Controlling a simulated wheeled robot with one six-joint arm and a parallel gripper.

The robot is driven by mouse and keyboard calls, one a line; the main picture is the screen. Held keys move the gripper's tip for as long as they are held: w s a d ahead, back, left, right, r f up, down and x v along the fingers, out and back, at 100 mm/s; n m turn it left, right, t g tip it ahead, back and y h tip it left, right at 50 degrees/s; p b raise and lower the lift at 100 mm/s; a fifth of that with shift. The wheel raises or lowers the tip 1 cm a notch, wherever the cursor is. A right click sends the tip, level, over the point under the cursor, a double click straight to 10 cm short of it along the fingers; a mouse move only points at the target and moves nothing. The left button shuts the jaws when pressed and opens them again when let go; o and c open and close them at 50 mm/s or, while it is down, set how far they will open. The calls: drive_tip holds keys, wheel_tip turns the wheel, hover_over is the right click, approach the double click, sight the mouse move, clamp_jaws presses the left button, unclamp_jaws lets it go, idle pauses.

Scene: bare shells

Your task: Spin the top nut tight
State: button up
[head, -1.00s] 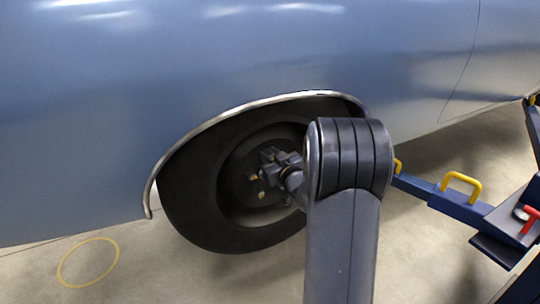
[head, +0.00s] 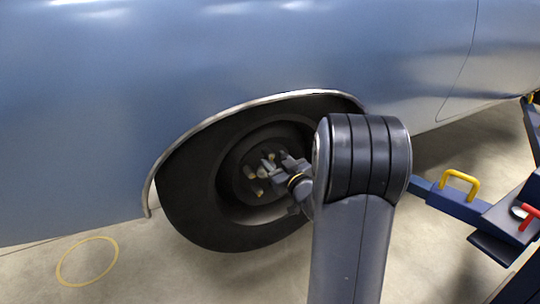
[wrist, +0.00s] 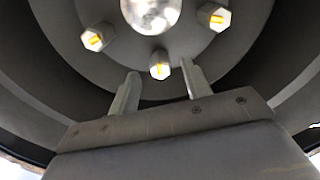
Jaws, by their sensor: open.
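The dark wheel (head: 195,180) sits in the car's arch, with several light nuts around its hub. The uppermost nut (head: 271,157) in the head view is close to my gripper (head: 281,161), which comes in from the right. In the wrist view, my gripper (wrist: 159,69) is open and empty, with its two fingers apart. A hex nut with a yellow centre (wrist: 159,65) lines up with the gap, seemingly just beyond the fingertips. Two more nuts show at left (wrist: 94,39) and right (wrist: 215,16), around a shiny hub cap (wrist: 150,12). I cannot tell which wrist-view nut is the top one.
The blue car body (head: 100,110) and the bright arch trim (head: 215,116) surround the wheel closely. A blue lift arm with a yellow handle (head: 461,180) stands at the right. A yellow ring (head: 88,261) marks the open floor at the left.

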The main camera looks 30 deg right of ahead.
sight(272, 157)
drive_tip(key=s, duration=0.6)
drive_tip(key=w, duration=1)
drive_tip(key=shift+w+a, duration=0.1)
drive_tip(key=shift+w, duration=0.25)
drive_tip(key=shift+s, duration=0.1)
